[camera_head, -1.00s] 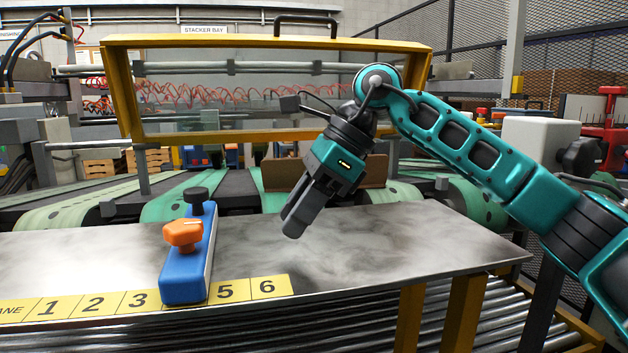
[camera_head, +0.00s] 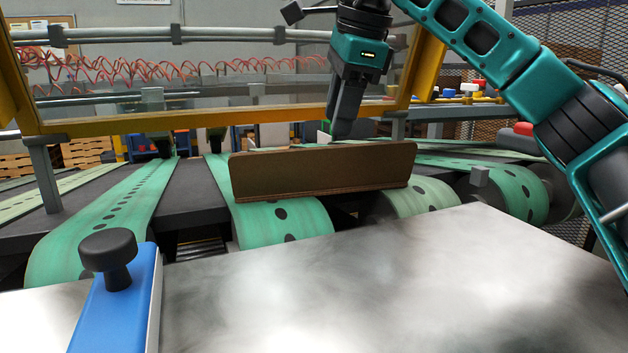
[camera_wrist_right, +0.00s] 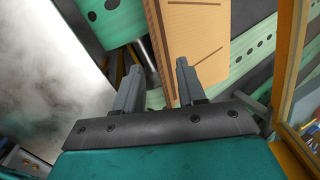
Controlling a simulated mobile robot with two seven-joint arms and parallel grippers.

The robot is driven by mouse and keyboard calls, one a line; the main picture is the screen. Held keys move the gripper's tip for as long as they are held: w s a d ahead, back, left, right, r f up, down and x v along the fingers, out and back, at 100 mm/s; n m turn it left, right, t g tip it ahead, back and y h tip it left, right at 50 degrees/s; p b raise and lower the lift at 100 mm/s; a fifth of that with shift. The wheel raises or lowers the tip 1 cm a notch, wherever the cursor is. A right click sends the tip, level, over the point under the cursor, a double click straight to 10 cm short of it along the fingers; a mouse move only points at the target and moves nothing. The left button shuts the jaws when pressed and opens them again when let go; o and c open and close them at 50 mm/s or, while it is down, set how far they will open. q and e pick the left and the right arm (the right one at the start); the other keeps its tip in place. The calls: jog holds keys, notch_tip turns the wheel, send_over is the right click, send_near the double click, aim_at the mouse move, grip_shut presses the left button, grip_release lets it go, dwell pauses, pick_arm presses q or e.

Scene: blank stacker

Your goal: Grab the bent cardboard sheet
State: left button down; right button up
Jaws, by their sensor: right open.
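The bent cardboard sheet (camera_head: 320,173) is brown, with its broad face towards me. It lies across the green perforated belts, just beyond the metal table. In the right wrist view the cardboard (camera_wrist_right: 190,35) is tan with dark crease lines, ahead of the fingertips and partly hidden by one finger. My right gripper (camera_head: 341,132) points down at the cardboard's upper edge in the head view, and its tips look close to it. Whether they touch is unclear. My left gripper is out of view.
The shiny metal table (camera_head: 400,280) in front is mostly bare. A blue block with a black knob (camera_head: 108,252) stands at its left. Green belts (camera_head: 110,215) run away behind.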

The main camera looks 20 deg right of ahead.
aim_at(332, 147)
jog(key=b+x, duration=0.1)
jog(key=x, duration=0.3)
jog(key=shift+f, duration=0.3)
jog(key=b+x, duration=0.1)
jog(key=x, duration=0.4)
jog(key=shift+w+f, duration=0.1)
jog(key=shift+f, duration=0.3)
grip_shut()
jog(key=shift+r, duration=0.1)
